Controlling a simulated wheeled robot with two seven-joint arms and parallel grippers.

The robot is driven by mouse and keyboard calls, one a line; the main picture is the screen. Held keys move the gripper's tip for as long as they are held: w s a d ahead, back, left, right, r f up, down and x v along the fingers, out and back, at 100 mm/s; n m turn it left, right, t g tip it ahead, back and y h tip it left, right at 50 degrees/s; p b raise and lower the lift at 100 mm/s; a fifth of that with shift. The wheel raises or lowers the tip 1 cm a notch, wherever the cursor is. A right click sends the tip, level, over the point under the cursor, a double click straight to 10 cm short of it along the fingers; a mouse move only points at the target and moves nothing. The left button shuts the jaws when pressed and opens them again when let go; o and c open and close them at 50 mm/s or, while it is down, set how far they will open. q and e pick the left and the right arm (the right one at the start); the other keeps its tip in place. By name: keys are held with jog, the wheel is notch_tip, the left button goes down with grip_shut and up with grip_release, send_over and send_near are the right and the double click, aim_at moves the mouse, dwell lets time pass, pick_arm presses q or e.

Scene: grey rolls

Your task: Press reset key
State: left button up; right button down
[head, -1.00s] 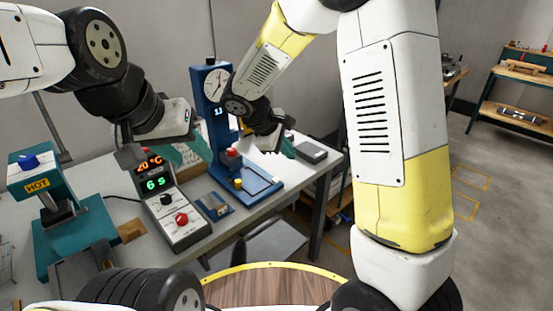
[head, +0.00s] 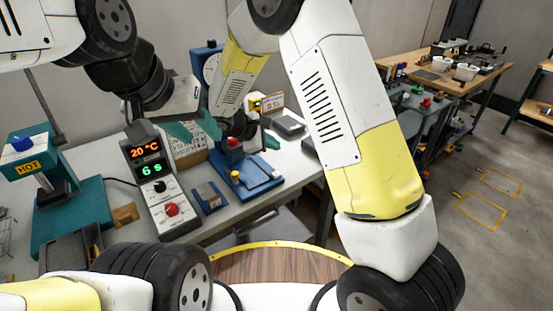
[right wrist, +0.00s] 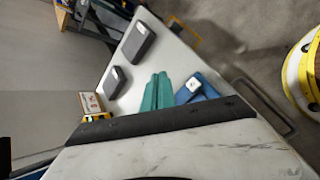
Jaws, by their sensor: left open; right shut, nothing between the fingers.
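No key with a readable reset label shows. The control box (head: 160,190) on the bench has displays reading 20 °C and 6 S, a black knob and a red knob (head: 171,209). My left gripper (head: 196,130) is open above and behind the control box, empty. My right gripper (head: 269,141) is beside the press, largely hidden by its own wrist. In the right wrist view its teal fingers (right wrist: 157,92) are shut and empty, beside the press's blue base (right wrist: 207,86).
A teal HOT press (head: 60,212) stands at the left. A small blue pad (head: 209,197) lies between control box and press. A dark grey box (head: 289,123) and a small yellow-edged display unit (head: 266,103) are behind. Open floor lies to the right.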

aim_at(274, 175)
jog(key=shift+f, duration=4.15)
jog(key=shift+f, duration=0.1)
jog(key=shift+f, duration=0.3)
jog(key=shift+f, duration=0.5)
jog(key=shift+r, duration=0.9)
jog(key=shift+r, duration=2.55)
